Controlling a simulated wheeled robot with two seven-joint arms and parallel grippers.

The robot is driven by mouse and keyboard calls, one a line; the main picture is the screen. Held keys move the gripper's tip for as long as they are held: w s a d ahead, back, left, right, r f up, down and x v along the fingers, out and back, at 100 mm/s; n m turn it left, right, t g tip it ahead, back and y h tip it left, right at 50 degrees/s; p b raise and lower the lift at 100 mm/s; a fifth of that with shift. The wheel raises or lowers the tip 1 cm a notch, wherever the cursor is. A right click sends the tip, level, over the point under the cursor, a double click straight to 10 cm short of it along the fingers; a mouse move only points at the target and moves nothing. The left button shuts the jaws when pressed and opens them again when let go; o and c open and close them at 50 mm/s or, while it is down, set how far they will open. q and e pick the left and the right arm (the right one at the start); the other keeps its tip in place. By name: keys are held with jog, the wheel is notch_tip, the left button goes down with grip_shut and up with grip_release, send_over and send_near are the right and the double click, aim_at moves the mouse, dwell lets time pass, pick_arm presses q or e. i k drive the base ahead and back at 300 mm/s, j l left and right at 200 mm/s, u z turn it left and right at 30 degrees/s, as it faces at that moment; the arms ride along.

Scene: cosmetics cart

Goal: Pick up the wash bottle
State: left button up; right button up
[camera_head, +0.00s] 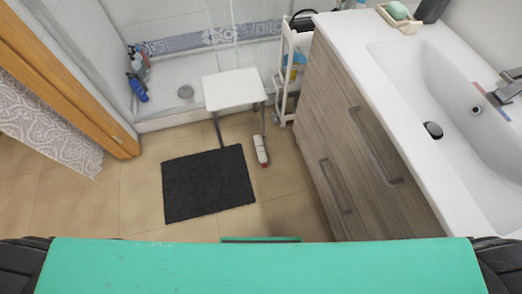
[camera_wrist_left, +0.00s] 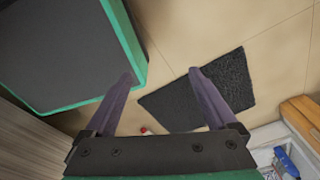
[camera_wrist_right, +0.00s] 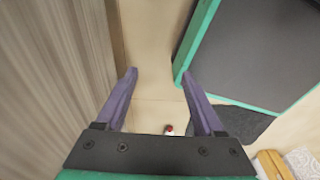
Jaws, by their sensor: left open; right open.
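A white bottle with a red end (camera_head: 261,150), which I take for the wash bottle, is on the tiled floor beside the stool and the dark mat. My right gripper (camera_wrist_right: 159,74) is open and empty above the floor. Both are well away from the bottle and outside the head view.
A white stool (camera_head: 234,89) stands by the shower tray (camera_head: 190,75), near the dark mat (camera_head: 208,184). Blue and other bottles (camera_head: 138,88) are in the shower corner. A narrow white cart (camera_head: 287,75) stands beside the wooden vanity (camera_head: 350,140). Floor left of the mat is clear.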

aim_at(262, 158)
jog(key=i+j, duration=0.2)
jog(key=j, duration=0.15)
jog(key=i+j, duration=0.2)
jog(key=j, duration=0.15)
jog(key=i+j, duration=0.2)
jog(key=j, duration=0.15)
jog(key=i+j, duration=0.15)
jog(key=j, duration=0.2)
jog(key=i+z, duration=0.05)
